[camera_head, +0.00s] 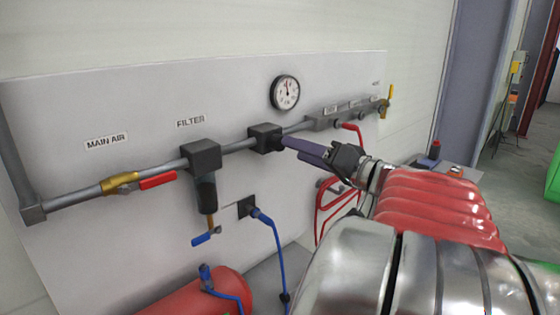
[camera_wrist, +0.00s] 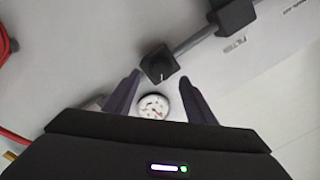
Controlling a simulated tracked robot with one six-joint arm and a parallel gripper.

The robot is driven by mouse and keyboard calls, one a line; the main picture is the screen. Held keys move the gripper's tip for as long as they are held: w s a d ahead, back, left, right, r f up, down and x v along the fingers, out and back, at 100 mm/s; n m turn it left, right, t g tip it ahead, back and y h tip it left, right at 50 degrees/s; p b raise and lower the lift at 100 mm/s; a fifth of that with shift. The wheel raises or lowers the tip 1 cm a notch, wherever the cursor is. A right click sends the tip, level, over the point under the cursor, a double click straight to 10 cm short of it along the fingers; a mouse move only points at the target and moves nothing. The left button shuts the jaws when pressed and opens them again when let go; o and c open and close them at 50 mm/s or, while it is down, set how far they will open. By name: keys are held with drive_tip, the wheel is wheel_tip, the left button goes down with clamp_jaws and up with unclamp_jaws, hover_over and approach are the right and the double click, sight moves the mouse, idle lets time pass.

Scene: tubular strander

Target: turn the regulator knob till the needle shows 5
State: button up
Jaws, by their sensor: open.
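The regulator (camera_head: 263,136) is a black block on the grey pipe along the wall panel. Its black knob (camera_wrist: 158,64) shows in the wrist view with a small white mark on its face. The round white gauge (camera_head: 285,92) hangs above the regulator; its needle points roughly upward, but the numbers are too small to read. The gauge (camera_wrist: 153,106) also shows in the wrist view between my fingers. My gripper (camera_head: 285,142) is open, its dark purple fingers reaching to the regulator. In the wrist view the fingertips (camera_wrist: 160,76) lie either side of the knob; contact cannot be told.
Left along the pipe are the black filter (camera_head: 205,155) and the red-handled main air valve (camera_head: 155,181). A blue hose (camera_head: 273,235) hangs below the regulator, and a red tank (camera_head: 195,295) stands below. Labelled fittings (camera_head: 345,116) and a red lever (camera_head: 353,128) are to the right.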

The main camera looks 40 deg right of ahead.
sight(277, 143)
drive_tip(key=s, duration=0.9)
drive_tip(key=shift+d, duration=0.35)
idle(0.8)
idle(1.9)
drive_tip(key=shift+a+r+m+h, duration=0.15)
drive_tip(key=shift+a+m+h, duration=0.55)
drive_tip(key=shift+a+h, duration=0.3)
drive_tip(key=shift+d, duration=0.1)
drive_tip(key=w, duration=1.3)
drive_tip(key=shift+w+d, duration=0.25)
drive_tip(key=shift+w, duration=0.15)
drive_tip(key=shift+c, duration=0.6)
drive_tip(key=c, duration=0.9)
